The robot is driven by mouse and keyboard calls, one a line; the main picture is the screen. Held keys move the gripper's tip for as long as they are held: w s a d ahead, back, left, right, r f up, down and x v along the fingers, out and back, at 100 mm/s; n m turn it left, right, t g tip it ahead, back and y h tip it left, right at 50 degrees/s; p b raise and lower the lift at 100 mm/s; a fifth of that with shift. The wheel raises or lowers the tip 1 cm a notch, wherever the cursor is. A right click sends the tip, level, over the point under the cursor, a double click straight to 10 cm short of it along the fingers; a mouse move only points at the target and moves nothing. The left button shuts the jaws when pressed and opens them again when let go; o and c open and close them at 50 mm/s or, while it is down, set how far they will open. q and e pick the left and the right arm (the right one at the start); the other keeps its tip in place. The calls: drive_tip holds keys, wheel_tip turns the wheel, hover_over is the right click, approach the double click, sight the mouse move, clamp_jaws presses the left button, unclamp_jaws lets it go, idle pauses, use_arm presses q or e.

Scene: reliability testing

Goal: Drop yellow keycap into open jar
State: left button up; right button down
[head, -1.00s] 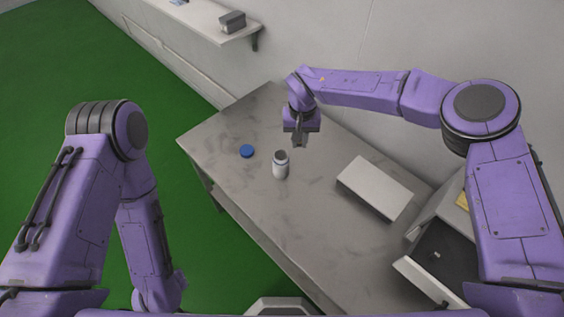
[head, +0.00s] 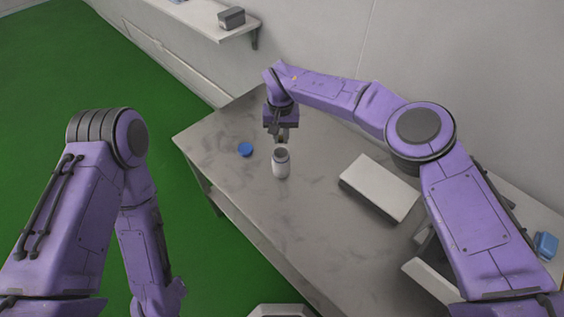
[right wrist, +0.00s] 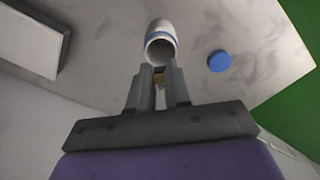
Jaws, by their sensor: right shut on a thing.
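The open jar (head: 281,168), white with a dark open mouth, stands upright on the grey table. In the right wrist view the jar (right wrist: 161,32) shows its mouth just beyond my fingertips. My right gripper (head: 281,139) points down just behind and above the jar's mouth. In the right wrist view the right gripper (right wrist: 160,72) is shut on the yellow keycap (right wrist: 159,81), a small yellowish bit mostly hidden between the fingers. The keycap cannot be made out in the head view. My left arm hangs at the left; its gripper is out of view.
A blue lid (head: 246,150) lies on the table (head: 235,185) left of the jar. A pale box (head: 380,187) lies to the right. An open drawer (head: 433,281) and a blue object (head: 545,245) are at far right. A wall shelf (head: 205,18) is at the back.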

sight(281, 163)
drive_tip(key=shift+f, duration=0.15)
drive_tip(key=shift+f+b, duration=1.1)
drive_tip(key=shift+f, duration=0.4)
drive_tip(key=shift+f+b, duration=0.55)
drive_tip(key=shift+f, duration=0.15)
drive_tip(key=c, duration=1)
unclamp_jaws()
